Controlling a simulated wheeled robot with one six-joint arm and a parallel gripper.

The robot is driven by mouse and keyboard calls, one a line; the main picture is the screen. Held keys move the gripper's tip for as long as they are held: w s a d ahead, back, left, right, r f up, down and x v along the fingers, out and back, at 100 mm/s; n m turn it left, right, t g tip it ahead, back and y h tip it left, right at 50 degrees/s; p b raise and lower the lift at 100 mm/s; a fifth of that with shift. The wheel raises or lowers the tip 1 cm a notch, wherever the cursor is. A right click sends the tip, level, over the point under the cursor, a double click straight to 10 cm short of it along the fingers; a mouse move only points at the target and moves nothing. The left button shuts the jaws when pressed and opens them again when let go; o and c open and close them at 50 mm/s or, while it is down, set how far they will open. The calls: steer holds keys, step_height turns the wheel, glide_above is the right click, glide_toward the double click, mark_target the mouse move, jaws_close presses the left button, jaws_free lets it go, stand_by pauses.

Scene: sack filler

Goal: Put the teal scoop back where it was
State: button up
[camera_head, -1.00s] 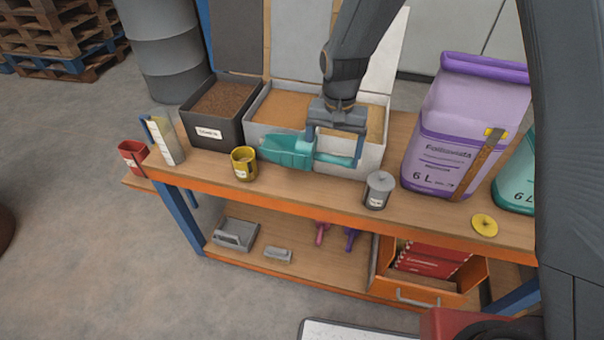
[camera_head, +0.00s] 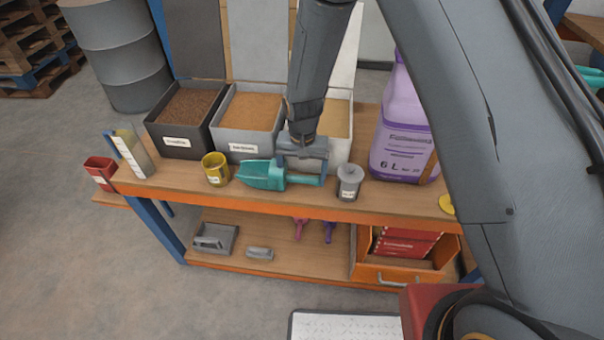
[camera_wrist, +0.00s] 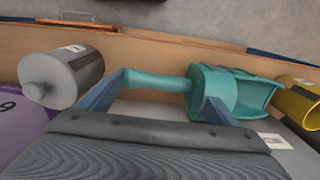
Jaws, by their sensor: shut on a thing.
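The teal scoop (camera_head: 262,175) is held level along the front of the workbench top (camera_head: 300,203), its bowl to the left. My gripper (camera_head: 302,177) is shut on the scoop's handle. In the wrist view, the scoop's handle (camera_wrist: 158,83) spans between my two blue fingers and its bowl (camera_wrist: 235,90) opens to the right. The scoop sits between a yellow cup (camera_head: 215,169) and a grey lidded canister (camera_head: 349,182), low over the wood. I cannot tell whether it touches the bench.
Behind stand a dark bin (camera_head: 182,143), a grey bin (camera_head: 240,146) and a pale bin, partly hidden by my arm. The lower shelf holds an orange drawer (camera_head: 400,273).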

steer(key=o, duration=1.9)
steer(key=shift+f, duration=0.15)
steer(key=shift+o, duration=0.2)
step_height(320, 180, up, 12)
steer(key=b, duration=0.3)
steer(key=shift+r, duration=0.2)
steer(key=s+d+r, duration=0.3)
steer(key=s+d, duration=0.4)
steer(key=d, duration=0.4)
steer(key=s+d+r+n+t, duration=0.1)
steer(key=s+d+r, duration=0.3)
steer(key=s+d, duration=0.4)
steer(key=d, duration=0.3)
steer(key=shift+d, duration=0.4)
steer(key=shift+s, duration=0.1)
